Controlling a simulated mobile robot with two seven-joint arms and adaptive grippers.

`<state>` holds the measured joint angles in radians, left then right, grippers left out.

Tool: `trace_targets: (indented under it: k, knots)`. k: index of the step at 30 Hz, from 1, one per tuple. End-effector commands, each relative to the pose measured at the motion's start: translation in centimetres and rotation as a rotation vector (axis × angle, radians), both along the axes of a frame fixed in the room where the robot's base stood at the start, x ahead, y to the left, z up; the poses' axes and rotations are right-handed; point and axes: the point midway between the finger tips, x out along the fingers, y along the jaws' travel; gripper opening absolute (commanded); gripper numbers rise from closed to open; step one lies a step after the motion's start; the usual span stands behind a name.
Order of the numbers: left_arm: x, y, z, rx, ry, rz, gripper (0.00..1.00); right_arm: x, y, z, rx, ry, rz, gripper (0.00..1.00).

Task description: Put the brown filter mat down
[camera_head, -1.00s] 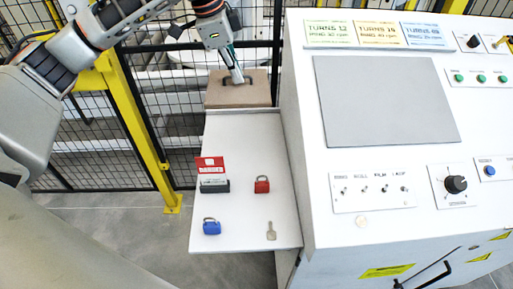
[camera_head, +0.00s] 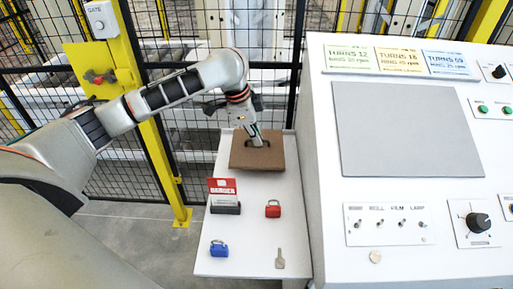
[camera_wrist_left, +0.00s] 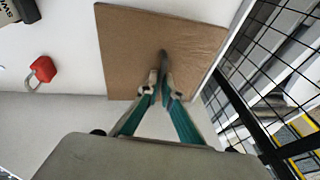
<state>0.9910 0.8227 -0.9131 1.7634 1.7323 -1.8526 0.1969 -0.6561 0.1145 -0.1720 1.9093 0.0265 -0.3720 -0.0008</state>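The brown filter mat (camera_head: 275,160) is a flat square over the far end of a white shelf (camera_head: 245,236) in the head view. It also fills the upper middle of the left wrist view (camera_wrist_left: 127,45). My left gripper (camera_head: 257,141) points down at the middle of the mat. In the left wrist view its fingers (camera_wrist_left: 163,82) are close together around a small dark grip on the mat's top. Whether the mat's underside touches the shelf is hard to tell. My right gripper is not in view.
A red-and-white danger sign (camera_head: 223,190), red padlock (camera_head: 273,209), blue padlock (camera_head: 219,248) and key (camera_head: 280,258) are on the shelf's near part. A control console (camera_head: 405,200) stands to the right. A black mesh fence (camera_head: 185,125) runs behind.

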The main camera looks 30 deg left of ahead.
Motion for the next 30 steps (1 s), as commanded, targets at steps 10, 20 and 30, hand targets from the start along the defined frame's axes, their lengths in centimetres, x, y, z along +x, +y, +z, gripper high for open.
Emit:
trace_targets:
  k: [10, 20, 30]
  knots:
    - [-0.1, -0.1, -3.4, -0.002, 0.004, -0.001, 0.00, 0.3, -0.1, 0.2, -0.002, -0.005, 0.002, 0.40]
    - [0.0, 0.0, -4.2, -0.001, 0.000, 0.000, 0.00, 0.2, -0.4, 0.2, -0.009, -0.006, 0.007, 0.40]
    - [0.0, 0.0, -4.4, -0.001, 0.000, 0.000, 0.22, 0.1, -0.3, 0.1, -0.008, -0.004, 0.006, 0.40]
